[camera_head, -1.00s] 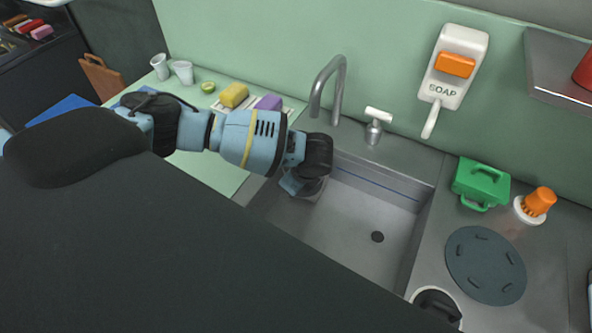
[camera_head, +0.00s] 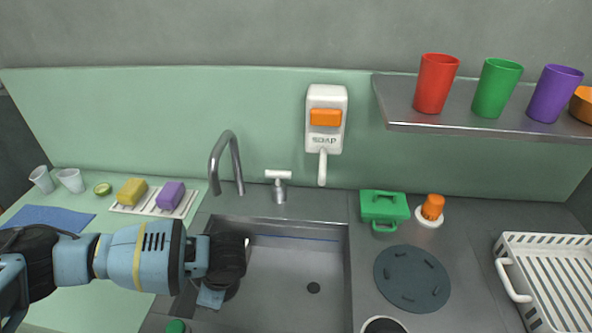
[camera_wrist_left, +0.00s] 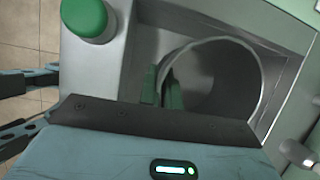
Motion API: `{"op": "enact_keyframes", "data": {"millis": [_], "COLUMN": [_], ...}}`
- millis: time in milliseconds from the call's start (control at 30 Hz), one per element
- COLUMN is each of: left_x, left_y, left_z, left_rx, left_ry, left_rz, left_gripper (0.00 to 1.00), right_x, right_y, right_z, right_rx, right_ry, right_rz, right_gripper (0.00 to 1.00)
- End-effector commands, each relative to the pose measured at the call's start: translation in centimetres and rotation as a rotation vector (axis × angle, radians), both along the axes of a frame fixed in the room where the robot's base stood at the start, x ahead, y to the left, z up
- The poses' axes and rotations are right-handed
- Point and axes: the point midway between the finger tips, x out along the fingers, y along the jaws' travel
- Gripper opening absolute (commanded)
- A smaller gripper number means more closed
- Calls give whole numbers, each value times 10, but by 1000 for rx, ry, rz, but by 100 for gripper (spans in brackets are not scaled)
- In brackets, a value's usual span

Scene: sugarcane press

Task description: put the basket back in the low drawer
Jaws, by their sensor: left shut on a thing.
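My left gripper (camera_head: 212,296) is at the left end of the sink (camera_head: 290,275). In the left wrist view its narrow fingers (camera_wrist_left: 161,86) are shut on the rim of a round grey open vessel (camera_wrist_left: 215,78), which looks like the basket. The vessel's inside looks empty, and part of it is hidden behind my gripper body. In the head view my gripper hides most of it. I cannot tell whether it touches the sink floor. The low drawer is not in view. My right gripper is not in view.
A faucet (camera_head: 222,160) and a small tap (camera_head: 279,185) stand behind the sink. A green knob (camera_wrist_left: 85,18) is near its front left. A green box (camera_head: 384,208), a dark round mat (camera_head: 412,278) and a white rack (camera_head: 550,285) lie to the right. Cups stand on a shelf (camera_head: 450,125).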

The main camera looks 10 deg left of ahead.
Motion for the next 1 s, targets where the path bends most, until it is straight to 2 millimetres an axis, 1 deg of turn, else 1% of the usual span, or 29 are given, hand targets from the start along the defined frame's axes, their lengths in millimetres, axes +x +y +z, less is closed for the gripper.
{"op": "enact_keyframes", "data": {"millis": [33, 67, 233, 367, 500, 600, 700, 800, 900, 1000], "left_x": [4, 5, 8, 9, 8, 6, 5, 3, 2, 1], "left_y": [-2, -2, -8, -15, -22, -28, -33, -37, -39, -40], "left_z": [9, 14, 45, 71, 101, 122, 139, 151, 158, 161], "left_rx": [1, 0, 0, -1, -2, -3, -3, -1, 0, 0], "left_ry": [-6, -7, -6, -6, -4, -4, -2, -1, 0, 0], "left_rz": [77, 134, 474, 732, 1001, 1167, 1299, 1392, 1446, 1469], "left_gripper": [0, 0, 0, 0, 0, 0, 0, 0, 0, 0], "right_x": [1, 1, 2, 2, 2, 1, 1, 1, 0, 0], "right_y": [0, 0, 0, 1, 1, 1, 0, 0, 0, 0], "right_z": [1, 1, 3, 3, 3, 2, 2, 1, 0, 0], "right_rx": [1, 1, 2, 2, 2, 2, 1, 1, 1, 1], "right_ry": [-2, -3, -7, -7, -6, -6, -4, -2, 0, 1], "right_rz": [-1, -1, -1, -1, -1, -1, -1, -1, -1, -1], "right_gripper": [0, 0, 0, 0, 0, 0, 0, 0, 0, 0]}}
